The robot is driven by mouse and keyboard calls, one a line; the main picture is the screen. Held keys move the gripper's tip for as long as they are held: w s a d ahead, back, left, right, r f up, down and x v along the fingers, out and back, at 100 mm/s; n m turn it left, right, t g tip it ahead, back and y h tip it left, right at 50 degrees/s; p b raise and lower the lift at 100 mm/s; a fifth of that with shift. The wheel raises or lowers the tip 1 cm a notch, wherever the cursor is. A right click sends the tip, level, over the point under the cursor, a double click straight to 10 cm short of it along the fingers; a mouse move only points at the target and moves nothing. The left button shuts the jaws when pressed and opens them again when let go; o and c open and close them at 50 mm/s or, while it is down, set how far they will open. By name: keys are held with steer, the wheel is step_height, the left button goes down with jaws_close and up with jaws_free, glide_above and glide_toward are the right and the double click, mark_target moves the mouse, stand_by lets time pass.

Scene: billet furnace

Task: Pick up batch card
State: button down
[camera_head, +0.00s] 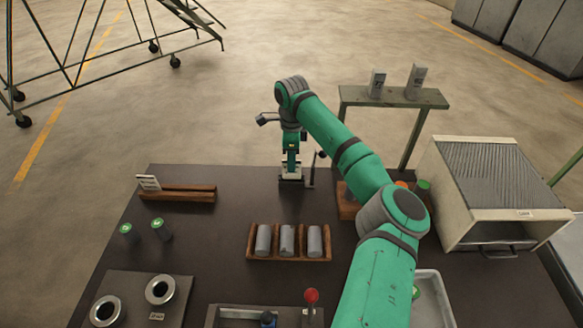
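A small white card with dark print, which looks like the batch card (149,182), stands tilted at the left end of a wooden rack (185,194) at the back left of the dark table. My arm reaches from the bottom right to the table's back middle and bends downward there. My gripper (291,170) is at the end of it, low near the table's back edge and well right of the card. Its fingers are too small and dark to tell whether they are open or shut, and I cannot tell whether they touch the small device below.
Grey cylinders (287,241) lie in a wooden tray mid-table. Two green-topped cylinders (161,229) stand left. A plate with two rings (160,290) is front left, a red-knobbed lever (312,296) front middle. A cream furnace (497,190) stands right; a green stand (395,97) is behind.

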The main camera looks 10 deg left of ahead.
steer(key=s+d+r, duration=0.3)
steer(key=s+r, duration=0.7)
steer(key=s, duration=0.3)
steer(key=shift+s+d+r, duration=0.15)
steer(key=shift+s+r, duration=0.05)
steer(key=shift+s, duration=0.1)
steer(key=shift+r, duration=0.1)
steer(key=shift+r, duration=2.45)
